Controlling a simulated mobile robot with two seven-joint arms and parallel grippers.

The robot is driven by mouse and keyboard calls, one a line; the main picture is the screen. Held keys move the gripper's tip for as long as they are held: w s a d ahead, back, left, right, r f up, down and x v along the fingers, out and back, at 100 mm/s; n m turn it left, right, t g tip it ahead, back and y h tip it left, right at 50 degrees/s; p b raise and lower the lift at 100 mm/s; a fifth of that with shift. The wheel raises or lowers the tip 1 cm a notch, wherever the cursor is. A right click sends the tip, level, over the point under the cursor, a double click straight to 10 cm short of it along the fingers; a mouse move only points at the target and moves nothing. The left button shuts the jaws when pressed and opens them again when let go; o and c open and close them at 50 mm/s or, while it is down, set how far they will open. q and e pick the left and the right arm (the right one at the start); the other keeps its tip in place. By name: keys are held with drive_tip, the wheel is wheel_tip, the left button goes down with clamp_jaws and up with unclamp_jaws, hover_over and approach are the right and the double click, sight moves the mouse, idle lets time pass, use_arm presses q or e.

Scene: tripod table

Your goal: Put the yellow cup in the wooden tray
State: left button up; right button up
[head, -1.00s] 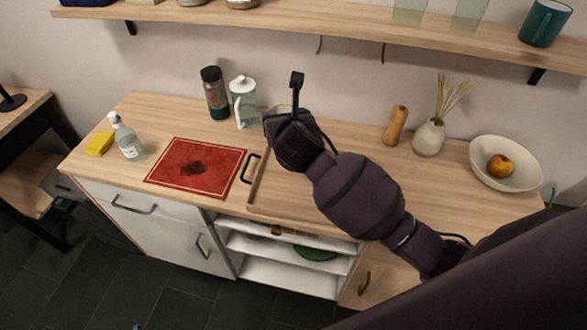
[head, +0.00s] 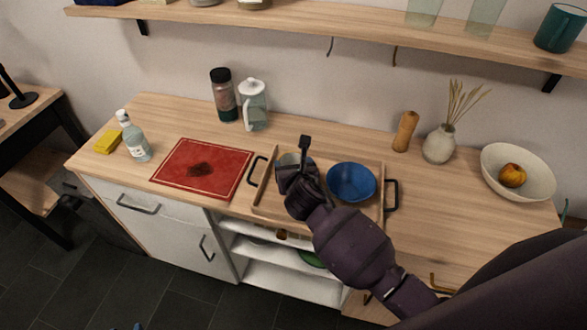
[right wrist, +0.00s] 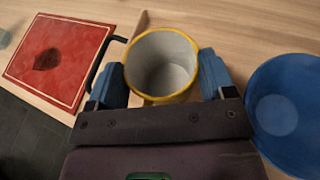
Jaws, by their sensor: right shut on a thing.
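The yellow cup (right wrist: 163,98), with a yellow rim and pale grey inside, stands between the blue fingers of my right gripper (right wrist: 165,82) in the right wrist view. The gripper is shut on it. In the head view my right gripper (head: 293,168) is over the left part of the wooden tray (head: 268,195) and hides most of the cup. I cannot tell whether the cup touches the tray floor. The tray has black handles and holds a blue bowl (head: 351,182) to the right of the gripper. My left gripper is not in view.
A red board (head: 205,165) with a dark stain lies left of the tray. A glass pitcher (head: 254,105) and dark-lidded jar (head: 223,95) stand behind. A pepper mill (head: 405,131), vase (head: 438,145) and fruit bowl (head: 538,180) are to the right. A shelf (head: 330,33) runs above.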

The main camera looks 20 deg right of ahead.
drive_tip(key=shift+f, duration=0.25)
drive_tip(key=o, duration=1.3)
drive_tip(key=shift+f, duration=0.15)
drive_tip(key=v, duration=1.2)
drive_tip(key=shift+p, duration=0.4)
